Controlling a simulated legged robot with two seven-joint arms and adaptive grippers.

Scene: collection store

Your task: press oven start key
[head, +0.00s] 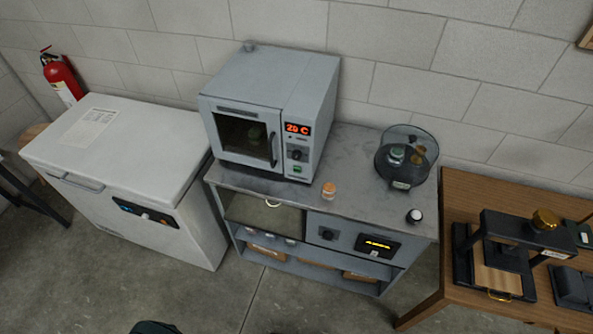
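The grey box oven (232,98) stands on the left part of the grey bench, its door closed. A glass window (240,137) and a dark vertical handle (272,149) are on the door. Something pale green shows dimly behind the glass. The control panel right of the door has a lit red display (298,129) reading "20 C", a dark knob (295,154) below it, and a small green key (297,169) near the bottom. Any lettering on the key is too small to read. Neither of my grippers is in view.
An orange-capped jar (328,190) stands on the grey bench (350,160), right of the oven. A round dark device (402,172) with a clear lid is further right. A white chest freezer (130,145) is at left, a wooden table (462,190) at right. Floor in front is clear.

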